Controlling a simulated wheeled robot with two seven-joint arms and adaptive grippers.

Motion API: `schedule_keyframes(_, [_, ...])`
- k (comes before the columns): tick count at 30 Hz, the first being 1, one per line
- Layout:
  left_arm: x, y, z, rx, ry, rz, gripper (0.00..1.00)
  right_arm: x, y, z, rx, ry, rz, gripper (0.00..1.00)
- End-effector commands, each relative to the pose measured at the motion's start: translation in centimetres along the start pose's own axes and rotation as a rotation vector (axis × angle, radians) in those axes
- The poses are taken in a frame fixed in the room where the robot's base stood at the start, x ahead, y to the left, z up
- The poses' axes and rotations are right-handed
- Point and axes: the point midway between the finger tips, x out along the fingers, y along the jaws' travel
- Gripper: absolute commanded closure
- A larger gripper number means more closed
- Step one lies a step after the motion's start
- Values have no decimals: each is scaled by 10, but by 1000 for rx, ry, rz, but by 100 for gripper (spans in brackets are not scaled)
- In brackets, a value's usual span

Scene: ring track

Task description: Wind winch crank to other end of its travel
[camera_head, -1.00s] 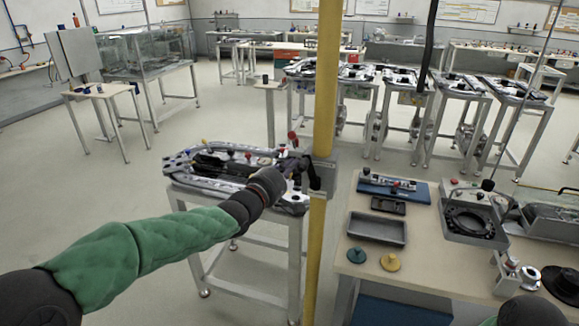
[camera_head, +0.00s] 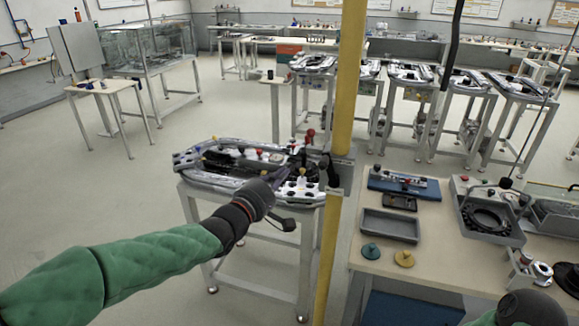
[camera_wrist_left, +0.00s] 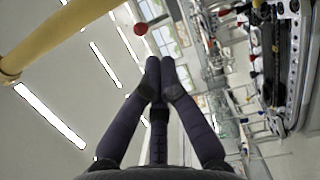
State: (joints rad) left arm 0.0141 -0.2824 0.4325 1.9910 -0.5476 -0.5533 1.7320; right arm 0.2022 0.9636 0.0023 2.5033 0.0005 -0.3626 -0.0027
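The winch (camera_head: 341,174) is a grey plate with dark parts on the yellow post. A red ball knob (camera_head: 310,135) shows just left of the post, apparently the crank's handle; a red ball also shows in the left wrist view (camera_wrist_left: 141,28), beyond the fingertips. The crank's arm is hard to make out against the track behind. My left gripper (camera_head: 286,174) is left of the winch and below the red knob, apart from it. In the left wrist view its fingers (camera_wrist_left: 160,66) are drawn together with nothing between them. My right gripper is out of view.
The yellow post (camera_head: 350,80) stands close to my left gripper. Behind it is a track module (camera_head: 190,167) on a metal stand. A workbench (camera_head: 440,262) at right carries a grey tray (camera_head: 389,226) and fixtures.

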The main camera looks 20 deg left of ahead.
Motion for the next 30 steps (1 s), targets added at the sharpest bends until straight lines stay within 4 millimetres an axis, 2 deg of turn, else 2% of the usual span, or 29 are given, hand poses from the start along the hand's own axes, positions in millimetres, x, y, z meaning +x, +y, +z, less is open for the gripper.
schedule_keyframes(3, [-16,2,0,1,1,2,100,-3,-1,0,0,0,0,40])
schedule_keyframes(6, [-24,1,0,1,1,1,100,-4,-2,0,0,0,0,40])
schedule_keyframes(9, [-28,1,1,-14,0,4,69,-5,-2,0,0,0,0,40])
schedule_keyframes(11, [-27,2,4,-50,3,11,52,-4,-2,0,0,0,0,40])
schedule_keyframes(14, [-20,8,12,-186,13,39,52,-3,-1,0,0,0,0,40])
schedule_keyframes(20, [-2,18,35,-649,51,111,52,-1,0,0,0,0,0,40])
schedule_keyframes(24, [8,17,53,-991,86,147,52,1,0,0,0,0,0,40])
schedule_keyframes(30, [14,5,75,-1387,145,179,52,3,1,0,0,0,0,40])
